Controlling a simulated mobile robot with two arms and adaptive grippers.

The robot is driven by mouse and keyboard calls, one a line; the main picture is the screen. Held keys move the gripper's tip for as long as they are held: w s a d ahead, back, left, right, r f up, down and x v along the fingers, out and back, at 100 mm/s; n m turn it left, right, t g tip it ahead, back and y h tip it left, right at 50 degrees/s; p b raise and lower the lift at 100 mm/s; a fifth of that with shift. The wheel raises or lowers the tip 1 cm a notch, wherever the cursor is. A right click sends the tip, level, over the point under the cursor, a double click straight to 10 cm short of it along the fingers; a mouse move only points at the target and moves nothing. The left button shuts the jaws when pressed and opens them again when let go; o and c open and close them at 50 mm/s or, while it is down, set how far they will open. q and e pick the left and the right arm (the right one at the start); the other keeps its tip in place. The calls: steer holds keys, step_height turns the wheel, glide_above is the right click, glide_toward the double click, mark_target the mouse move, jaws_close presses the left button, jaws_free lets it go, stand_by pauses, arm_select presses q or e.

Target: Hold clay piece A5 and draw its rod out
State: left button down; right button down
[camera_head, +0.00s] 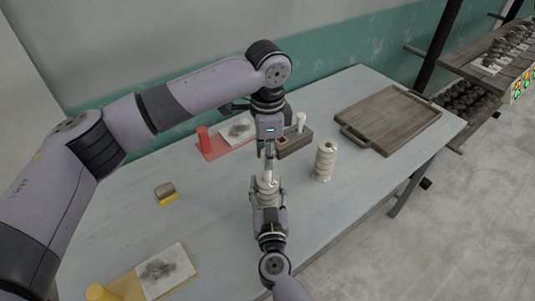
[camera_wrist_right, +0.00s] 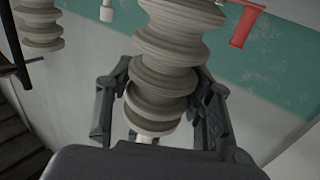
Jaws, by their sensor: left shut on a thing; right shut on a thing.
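A pale, ribbed clay piece (camera_head: 267,181) stands roughly upright at the middle of the table; no label on it is readable. My right gripper (camera_head: 268,190) comes from the near side and is shut on it. In the right wrist view the ribbed clay piece (camera_wrist_right: 168,65) sits between the two dark fingers of my right gripper (camera_wrist_right: 163,103). My left gripper (camera_head: 269,150) points down directly above the piece, shut on a thin pale rod (camera_head: 268,163). How far the rod sits inside the piece is hidden.
A second ribbed clay piece (camera_head: 325,160) stands to the right. A wooden tray (camera_head: 390,118) lies at the back right. Behind are a brown block (camera_head: 295,144) with a white peg and a red mat (camera_head: 212,149). A sponge-like block (camera_head: 166,193) lies left; the table's left middle is mostly clear.

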arm_select(q)
steer(key=shift+r, duration=0.25)
stand_by(0.3)
steer(key=shift+r, duration=2.35)
arm_select(e)
steer(key=c, duration=0.7)
jaws_free()
